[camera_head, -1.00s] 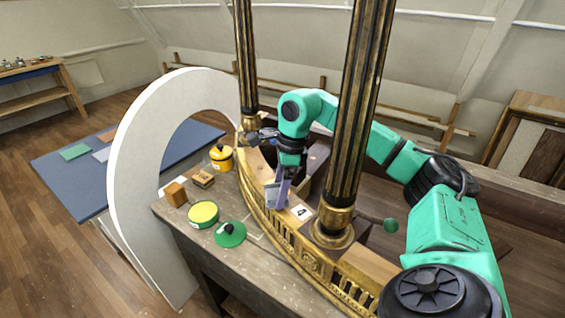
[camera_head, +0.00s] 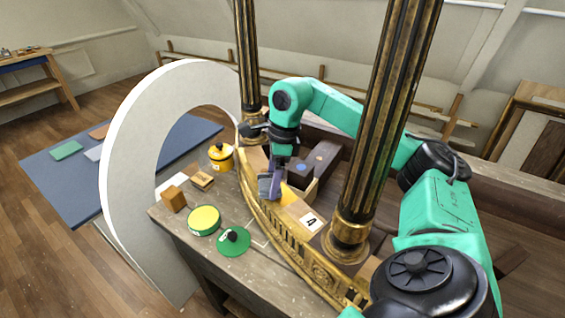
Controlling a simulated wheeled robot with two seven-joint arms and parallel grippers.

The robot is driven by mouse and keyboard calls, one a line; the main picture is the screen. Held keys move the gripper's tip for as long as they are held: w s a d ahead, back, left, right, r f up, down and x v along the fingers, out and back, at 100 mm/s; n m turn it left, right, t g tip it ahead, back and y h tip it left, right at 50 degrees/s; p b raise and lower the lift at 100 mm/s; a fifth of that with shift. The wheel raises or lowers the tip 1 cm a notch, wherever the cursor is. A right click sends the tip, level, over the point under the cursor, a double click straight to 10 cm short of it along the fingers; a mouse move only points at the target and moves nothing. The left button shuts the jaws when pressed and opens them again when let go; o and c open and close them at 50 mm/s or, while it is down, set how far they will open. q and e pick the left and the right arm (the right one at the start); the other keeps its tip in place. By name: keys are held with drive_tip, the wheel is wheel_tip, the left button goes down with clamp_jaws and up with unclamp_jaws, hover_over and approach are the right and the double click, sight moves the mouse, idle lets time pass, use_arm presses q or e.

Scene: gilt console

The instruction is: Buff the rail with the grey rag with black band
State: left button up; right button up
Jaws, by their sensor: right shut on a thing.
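The gilt rail (camera_head: 256,199) curves along the front of the console, between two fluted dark-and-gold columns. My right gripper (camera_head: 270,177) points down over the rail's top, between the far column and a white tile marked 4 (camera_head: 311,222). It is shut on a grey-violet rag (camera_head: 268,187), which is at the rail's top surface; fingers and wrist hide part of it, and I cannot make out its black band. A brighter golden patch (camera_head: 289,196) shows on the rail beside the rag, towards the tile. My left gripper is not in view.
The near column (camera_head: 386,120) and far column (camera_head: 248,55) rise close to my right arm. On the bench stand a yellow pot (camera_head: 221,157), wooden blocks (camera_head: 174,199), a yellow-topped tin (camera_head: 204,219) and a green lid (camera_head: 233,242). A white arch (camera_head: 122,160) stands left.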

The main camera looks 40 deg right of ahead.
drive_tip(key=shift+w+r, duration=0.15)
drive_tip(key=shift+r, duration=0.35)
drive_tip(key=shift+a+p+v, duration=0.2)
drive_tip(key=shift+p+v, duration=0.8)
drive_tip(key=shift+v, duration=0.2)
drive_tip(key=shift+r+p, duration=0.55)
drive_tip(key=shift+r, duration=0.15)
drive_tip(key=shift+p+v, duration=0.8)
drive_tip(key=shift+v, duration=0.25)
drive_tip(key=shift+a+r+p, duration=0.2)
drive_tip(key=shift+r+p, duration=0.1)
drive_tip(key=shift+r, duration=0.15)
